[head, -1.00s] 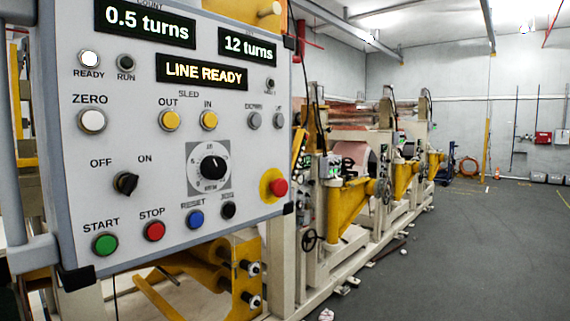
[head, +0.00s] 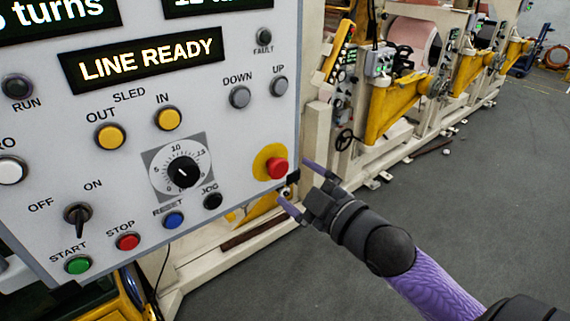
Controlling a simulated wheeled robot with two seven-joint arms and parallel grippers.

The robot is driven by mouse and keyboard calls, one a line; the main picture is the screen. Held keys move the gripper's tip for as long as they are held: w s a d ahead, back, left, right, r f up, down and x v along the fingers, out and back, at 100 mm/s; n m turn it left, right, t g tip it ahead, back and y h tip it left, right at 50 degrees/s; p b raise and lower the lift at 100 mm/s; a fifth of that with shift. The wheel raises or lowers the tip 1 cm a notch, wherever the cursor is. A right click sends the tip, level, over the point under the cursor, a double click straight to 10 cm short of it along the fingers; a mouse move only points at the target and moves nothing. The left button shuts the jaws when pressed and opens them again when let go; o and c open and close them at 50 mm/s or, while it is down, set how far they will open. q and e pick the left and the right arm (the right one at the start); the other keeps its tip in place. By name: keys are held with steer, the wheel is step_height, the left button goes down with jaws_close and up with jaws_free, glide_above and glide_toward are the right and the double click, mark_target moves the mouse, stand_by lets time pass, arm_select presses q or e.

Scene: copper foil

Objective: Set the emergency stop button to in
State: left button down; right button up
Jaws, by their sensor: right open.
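The emergency stop button (head: 278,168) is a red mushroom head on a round yellow backing (head: 263,160) at the lower right of the grey control panel (head: 215,105). It stands out from the panel face; I cannot tell from this angle whether it is latched. My right gripper (head: 299,189) is open and empty, just right of and below the button, by the panel's lower right corner. Its two purple fingers point toward the panel, one on the right of the button and one below it. They look apart from the button. My left gripper is out of view.
Close to the stop button are the black JOG button (head: 212,201), the blue RESET button (head: 173,220) and the black dial (head: 182,172). The display (head: 145,62) reads LINE READY. Cream and yellow machinery (head: 405,105) stands behind. Grey floor (head: 480,190) at the right is clear.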

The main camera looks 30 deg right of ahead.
mark_target(280, 171)
steer(key=w, duration=0.3)
steer(key=shift+w+a+p, duration=0.2)
steer(key=shift+w+p, duration=0.1)
steer(key=shift+w, duration=0.3)
steer(key=shift+f, duration=0.1)
steer(key=shift+c, duration=0.2)
jaws_close()
